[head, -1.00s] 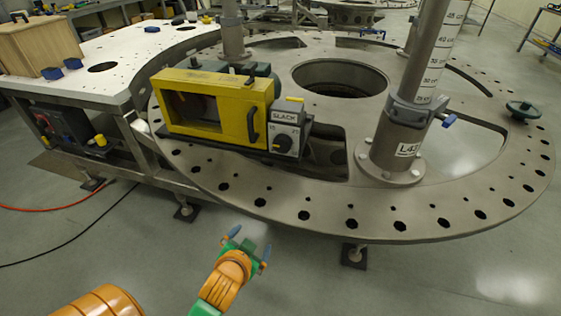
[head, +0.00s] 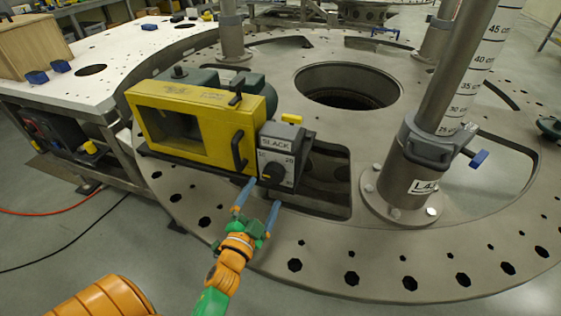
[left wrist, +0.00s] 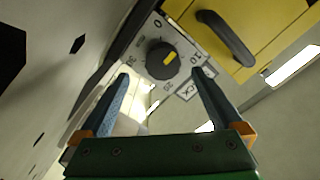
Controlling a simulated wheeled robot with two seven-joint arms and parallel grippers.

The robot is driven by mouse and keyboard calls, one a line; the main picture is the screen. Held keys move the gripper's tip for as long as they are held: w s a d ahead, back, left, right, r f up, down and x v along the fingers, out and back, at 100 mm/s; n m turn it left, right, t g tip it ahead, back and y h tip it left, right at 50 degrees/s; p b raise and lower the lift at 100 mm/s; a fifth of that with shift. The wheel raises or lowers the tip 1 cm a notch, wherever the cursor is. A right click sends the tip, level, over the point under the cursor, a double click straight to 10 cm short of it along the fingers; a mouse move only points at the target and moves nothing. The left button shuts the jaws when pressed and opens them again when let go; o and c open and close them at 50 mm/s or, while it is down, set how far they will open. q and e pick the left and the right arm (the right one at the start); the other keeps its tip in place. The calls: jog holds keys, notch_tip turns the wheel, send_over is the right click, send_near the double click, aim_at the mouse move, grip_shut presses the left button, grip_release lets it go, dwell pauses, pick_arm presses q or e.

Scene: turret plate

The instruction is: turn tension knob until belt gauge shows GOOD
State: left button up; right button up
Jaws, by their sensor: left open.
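The tension knob (head: 273,172) is a dark round dial with a yellow pointer mark on a grey box with printed numbers. It also shows in the left wrist view (left wrist: 163,61), just beyond my fingertips. The belt gauge (head: 274,143) above the knob reads SLACK; in the left wrist view its label (left wrist: 188,90) is only partly legible. My left gripper (head: 261,194) is open and empty, just in front of and below the knob, its two blue fingers pointing at it. The fingers are apart from the knob. My right gripper is not in view.
A yellow guard housing (head: 196,118) with a black handle (head: 239,151) adjoins the knob box on its left. A steel post (head: 408,172) with a clamp stands to the right. The round turret plate (head: 325,240) has holes and cut-outs around them.

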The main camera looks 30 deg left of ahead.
aim_at(272, 177)
pick_arm(q)
jog(key=shift+w+a, duration=0.1)
jog(key=shift+w, duration=0.5)
jog(key=x, duration=0.5)
jog(key=shift+r, duration=0.4)
jog(key=shift+w+a+f, duration=0.1)
jog(key=shift+w+f, duration=0.05)
jog(key=shift+w, duration=0.2)
jog(key=shift+s, duration=0.15)
jog(key=c, duration=1.3)
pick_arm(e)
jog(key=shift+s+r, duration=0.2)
pick_arm(q)
jog(key=shift+m, duration=0.3)
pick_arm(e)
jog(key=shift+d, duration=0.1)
